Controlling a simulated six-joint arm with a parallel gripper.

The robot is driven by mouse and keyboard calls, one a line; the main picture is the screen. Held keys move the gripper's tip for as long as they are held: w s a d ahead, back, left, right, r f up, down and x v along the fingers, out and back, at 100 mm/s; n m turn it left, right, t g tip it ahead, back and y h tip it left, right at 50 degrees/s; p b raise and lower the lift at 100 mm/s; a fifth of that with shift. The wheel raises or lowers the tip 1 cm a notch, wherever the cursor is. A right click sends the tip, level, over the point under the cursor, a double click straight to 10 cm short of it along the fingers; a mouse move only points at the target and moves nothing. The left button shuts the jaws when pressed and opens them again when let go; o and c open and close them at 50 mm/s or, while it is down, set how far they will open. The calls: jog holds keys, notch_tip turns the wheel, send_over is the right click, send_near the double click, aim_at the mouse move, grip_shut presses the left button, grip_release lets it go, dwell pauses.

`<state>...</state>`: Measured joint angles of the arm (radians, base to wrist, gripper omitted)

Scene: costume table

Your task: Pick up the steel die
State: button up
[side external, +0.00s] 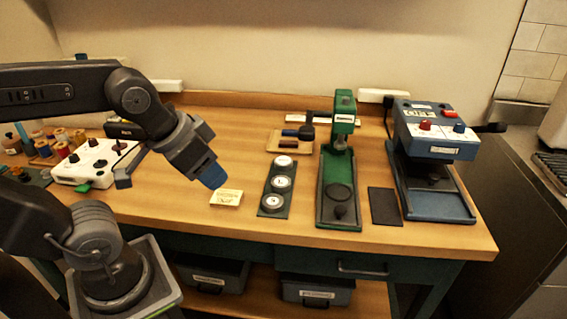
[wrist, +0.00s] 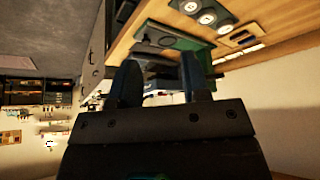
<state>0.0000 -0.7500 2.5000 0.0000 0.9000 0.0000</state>
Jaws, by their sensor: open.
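Three round pale, metal-looking pieces stand in a row on a dark strip (side external: 270,207): a far one (side external: 284,161), a middle one (side external: 280,183) and a near one (side external: 272,203). I cannot tell for sure which thing is the steel die. My gripper (side external: 212,177) hangs above the table to the left of the strip, apart from it, over a small cream card (side external: 226,198). In the wrist view my gripper (wrist: 161,82) has its two dark fingers spread, with nothing between them. The round pieces (wrist: 207,18) show there at the top, beyond the fingers.
A green press (side external: 338,185) stands right of the strip, then a dark flat pad (side external: 384,206) and a blue press (side external: 430,140). A brush-like tool (side external: 300,131) lies on a wooden tray behind. A white control box (side external: 95,163) and thread spools (side external: 62,149) stand at left.

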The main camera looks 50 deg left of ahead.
jog(key=shift+o, duration=0.3)
jog(key=o, duration=0.8)
